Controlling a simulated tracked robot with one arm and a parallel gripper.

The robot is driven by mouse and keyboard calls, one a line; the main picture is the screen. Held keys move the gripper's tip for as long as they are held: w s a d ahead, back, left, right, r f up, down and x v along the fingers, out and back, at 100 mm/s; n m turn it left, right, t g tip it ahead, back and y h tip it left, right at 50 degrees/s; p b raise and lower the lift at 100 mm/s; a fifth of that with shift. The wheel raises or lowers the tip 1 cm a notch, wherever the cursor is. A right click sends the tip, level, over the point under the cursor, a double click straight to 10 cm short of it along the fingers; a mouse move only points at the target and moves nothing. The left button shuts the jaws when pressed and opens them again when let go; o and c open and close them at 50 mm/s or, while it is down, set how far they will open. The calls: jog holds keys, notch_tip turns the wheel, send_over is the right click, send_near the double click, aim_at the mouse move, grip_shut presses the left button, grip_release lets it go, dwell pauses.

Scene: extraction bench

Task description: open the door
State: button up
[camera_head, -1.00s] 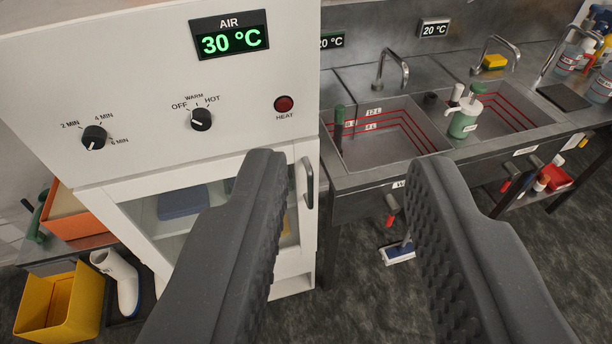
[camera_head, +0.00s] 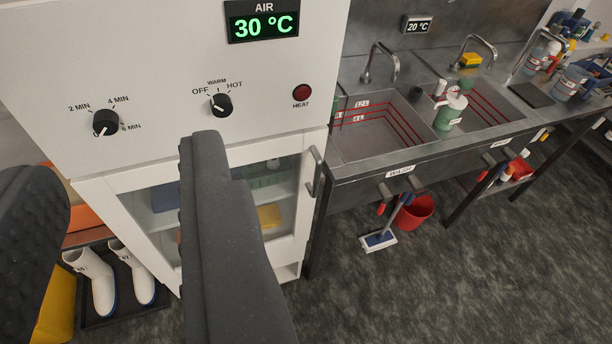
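The door (camera_head: 128,204) is a white-framed glass door on the lower part of a white cabinet. It looks shut. Its grey vertical bar handle (camera_head: 315,173) is on the door's right side. My gripper (camera_head: 125,165) is open and empty, with its two dark fingers wide apart in front of the cabinet. The right finger covers part of the glass; the left finger is at the left picture edge. The handle is to the right of both fingers, not between them. Through the glass I see shelves with a yellow item (camera_head: 269,216).
The cabinet's panel has a timer knob (camera_head: 106,122), a heat knob (camera_head: 221,104) and a red lamp (camera_head: 302,92). A steel sink bench (camera_head: 345,192) stands close on the right. White boots (camera_head: 98,284) stand at lower left. The floor ahead right is mostly clear.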

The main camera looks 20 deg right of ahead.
aim_at(318, 180)
jog(key=shift+s, duration=0.1)
jog(key=w+d+f+h+b, duration=0.1)
jog(key=w+d+f, duration=0.5)
jog(key=w+f, duration=0.4)
jog(key=w+d+f+h+b, duration=0.1)
jog(key=w+d+f, duration=0.4)
jog(key=w+f, duration=0.55)
jog(key=d+f+m+t+b, duration=0.1)
jog(key=d+f, duration=0.2)
jog(key=f, duration=0.6)
jog(key=w+d+f+t, duration=0.1)
jog(key=d+f, duration=0.3)
jog(key=f, duration=0.5)
jog(key=d+f+m+b, duration=0.1)
jog(key=d+f, duration=0.2)
jog(key=f, duration=0.7)
jog(key=shift+h, duration=0.4)
jog(key=w, duration=0.4)
jog(key=w+d, duration=0.1)
jog(key=w, duration=0.3)
jog(key=w+d, duration=0.1)
jog(key=w, duration=0.3)
jog(key=shift+w+r+b, duration=0.1)
jog(key=shift+w+b, duration=0.1)
jog(key=shift+b, duration=0.2)
jog(key=shift+w+r, duration=0.1)
jog(key=shift+w, duration=0.6)
